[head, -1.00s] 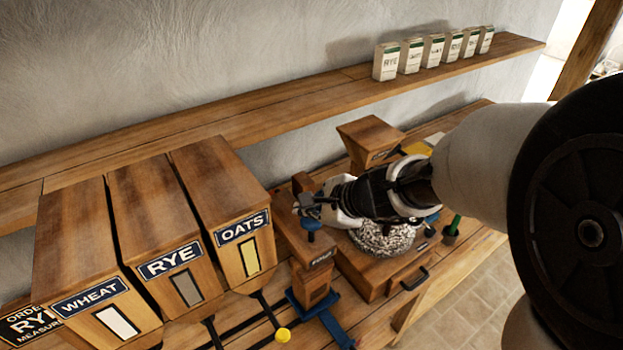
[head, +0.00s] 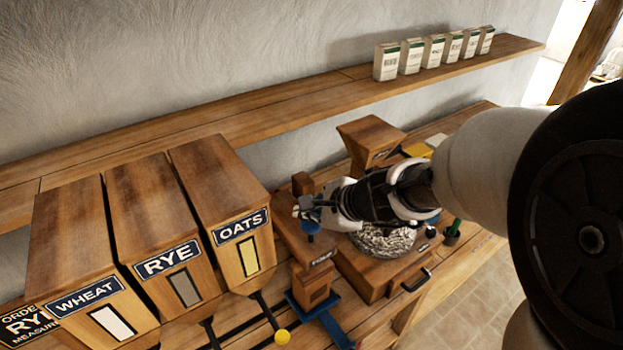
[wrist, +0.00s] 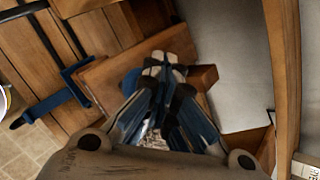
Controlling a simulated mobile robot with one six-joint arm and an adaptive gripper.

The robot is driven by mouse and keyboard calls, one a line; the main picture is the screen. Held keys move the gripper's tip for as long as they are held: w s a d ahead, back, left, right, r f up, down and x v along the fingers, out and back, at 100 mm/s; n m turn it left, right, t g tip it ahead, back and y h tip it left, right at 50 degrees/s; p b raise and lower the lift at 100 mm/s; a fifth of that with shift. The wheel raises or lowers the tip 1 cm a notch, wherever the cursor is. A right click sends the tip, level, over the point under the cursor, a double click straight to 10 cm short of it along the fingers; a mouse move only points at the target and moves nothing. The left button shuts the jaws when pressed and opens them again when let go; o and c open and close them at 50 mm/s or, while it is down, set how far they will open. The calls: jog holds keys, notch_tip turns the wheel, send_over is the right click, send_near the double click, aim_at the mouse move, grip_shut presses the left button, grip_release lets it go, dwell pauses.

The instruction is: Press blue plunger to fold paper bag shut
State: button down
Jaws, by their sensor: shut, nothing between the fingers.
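The blue plunger (head: 311,226) stands upright on top of the wooden folding block (head: 292,238), left of the millstone. Its blue top also shows in the wrist view (wrist: 129,83), partly hidden by my fingers. My gripper (head: 303,208) is shut and empty, with its fingertips at or just above the plunger's top; I cannot tell whether they touch. In the wrist view my closed fingertips (wrist: 160,64) lie over the block beside the plunger's blue top. I cannot make out a paper bag; the block's front opening looks dark.
Wheat, rye and oats bins (head: 165,262) stand close on the left. The round millstone (head: 383,240) sits under my arm on a wooden base with a drawer. A wooden hopper (head: 369,140) is behind. A blue slide (head: 322,318) lies in front. Small bags line the shelf (head: 235,112).

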jog(key=shift+f+b, duration=0.5)
jog(key=shift+f, duration=0.1)
dwell(0.3)
jog(key=shift+r, duration=0.15)
jog(key=shift+r+p, duration=2.2)
jog(key=shift+r, duration=0.2)
notch_tip(320, 180, up, 5)
jog(key=p, duration=0.4)
